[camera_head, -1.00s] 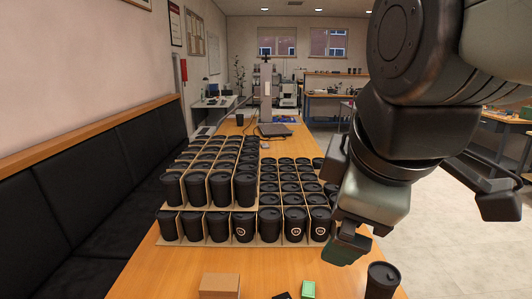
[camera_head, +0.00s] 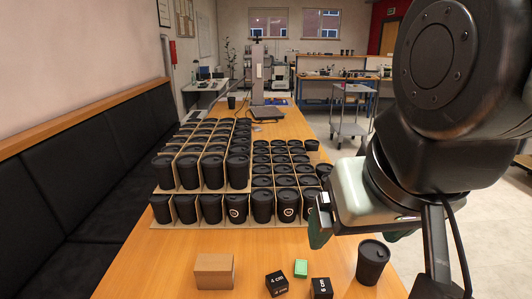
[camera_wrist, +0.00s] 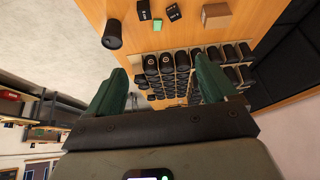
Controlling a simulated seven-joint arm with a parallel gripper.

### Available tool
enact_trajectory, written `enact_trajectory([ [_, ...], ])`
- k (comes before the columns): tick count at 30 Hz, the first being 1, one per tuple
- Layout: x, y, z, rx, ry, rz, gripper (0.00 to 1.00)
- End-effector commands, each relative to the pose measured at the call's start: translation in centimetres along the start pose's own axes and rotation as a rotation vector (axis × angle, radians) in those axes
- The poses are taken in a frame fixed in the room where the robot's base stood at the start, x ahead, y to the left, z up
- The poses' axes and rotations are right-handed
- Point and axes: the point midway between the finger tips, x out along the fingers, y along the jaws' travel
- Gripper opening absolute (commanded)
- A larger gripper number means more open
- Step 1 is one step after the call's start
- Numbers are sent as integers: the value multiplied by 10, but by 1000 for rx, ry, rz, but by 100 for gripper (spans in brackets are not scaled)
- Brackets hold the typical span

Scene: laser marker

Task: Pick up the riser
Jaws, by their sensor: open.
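Two small black blocks with white lettering lie on the front of the wooden table: one marked 4 cm (camera_head: 276,283), one marked 6 cm (camera_head: 321,288). They look like risers; which one is meant I cannot tell. Both show at the top of the wrist view, the 6 cm block (camera_wrist: 144,10) left of the 4 cm block (camera_wrist: 173,12). A small green block (camera_head: 300,268) lies between and behind them. My gripper (camera_wrist: 162,88) is open, its green fingers wide apart with nothing held. In the head view it hangs above the table's right side, behind the blocks and apart from them.
A cardboard-coloured box (camera_head: 214,271) stands left of the blocks. A lidded black cup (camera_head: 372,262) stands alone at right. Rows of black cups in a divided rack (camera_head: 240,222) fill the table behind. The laser marker (camera_head: 258,75) stands far back.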

Motion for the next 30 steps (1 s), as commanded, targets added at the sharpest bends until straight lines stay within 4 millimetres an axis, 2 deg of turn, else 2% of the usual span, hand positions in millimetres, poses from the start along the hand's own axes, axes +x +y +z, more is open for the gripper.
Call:
enact_trajectory([
  [4, 10, -4, 3, 4, -56, -17, 85],
  [8, 39, -16, 16, 28, -230, -79, 85],
  [12, 72, -38, 36, 159, -490, -219, 85],
  [18, 106, -74, 49, 395, -793, -490, 85],
  [24, 134, -100, 36, 703, -984, -817, 85],
  [30, 168, -104, 4, 1080, -1031, -1162, 85],
])
